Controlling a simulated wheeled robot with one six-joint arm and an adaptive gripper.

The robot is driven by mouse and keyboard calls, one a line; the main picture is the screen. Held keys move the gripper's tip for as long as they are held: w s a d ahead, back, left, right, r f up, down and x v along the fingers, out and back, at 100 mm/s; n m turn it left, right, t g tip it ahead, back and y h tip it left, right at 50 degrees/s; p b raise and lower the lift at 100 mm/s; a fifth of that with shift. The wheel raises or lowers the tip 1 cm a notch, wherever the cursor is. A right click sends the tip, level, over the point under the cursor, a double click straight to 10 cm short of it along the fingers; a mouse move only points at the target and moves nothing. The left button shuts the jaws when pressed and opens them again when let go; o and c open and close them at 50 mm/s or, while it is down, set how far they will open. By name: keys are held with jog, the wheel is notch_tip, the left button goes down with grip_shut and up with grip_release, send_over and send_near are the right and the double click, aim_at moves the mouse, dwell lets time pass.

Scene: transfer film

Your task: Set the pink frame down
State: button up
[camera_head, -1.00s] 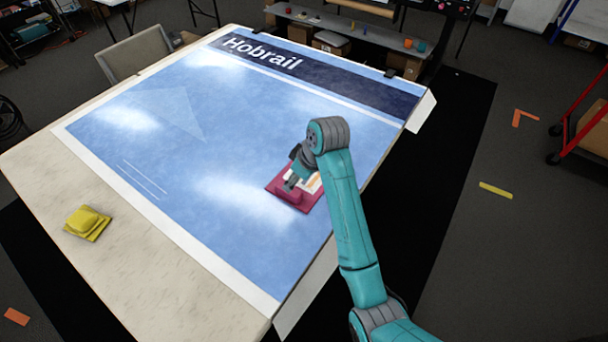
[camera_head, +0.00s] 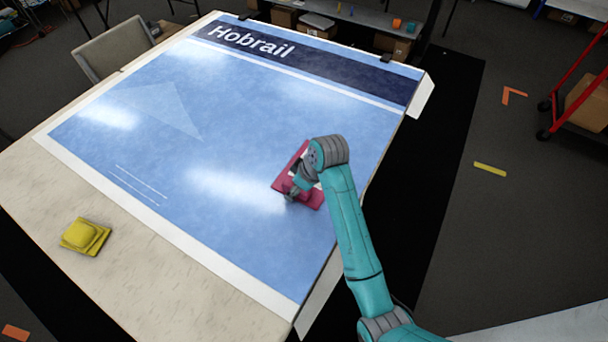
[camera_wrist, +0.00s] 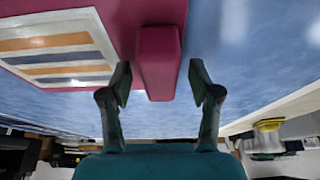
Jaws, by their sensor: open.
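The pink frame (camera_head: 280,182) is at the right part of the blue printed sheet (camera_head: 235,150). My arm partly hides it in the head view. In the wrist view the frame (camera_wrist: 100,13) surrounds a panel with orange, white and blue stripes (camera_wrist: 55,50). Its raised pink handle (camera_wrist: 158,60) stands between my fingers. My gripper (camera_head: 296,192) is at the frame's near side. In the wrist view my gripper (camera_wrist: 160,88) is open, with a finger on each side of the handle and gaps visible. I cannot tell whether the frame lies fully flat.
A yellow block-like tool (camera_head: 85,236) rests on the bare table edge (camera_head: 130,275) at the left. The sheet's left and middle are clear. A grey chair (camera_head: 112,48) stands behind the table.

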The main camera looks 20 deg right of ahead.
grip_shut()
jog(key=shift+r, duration=0.1)
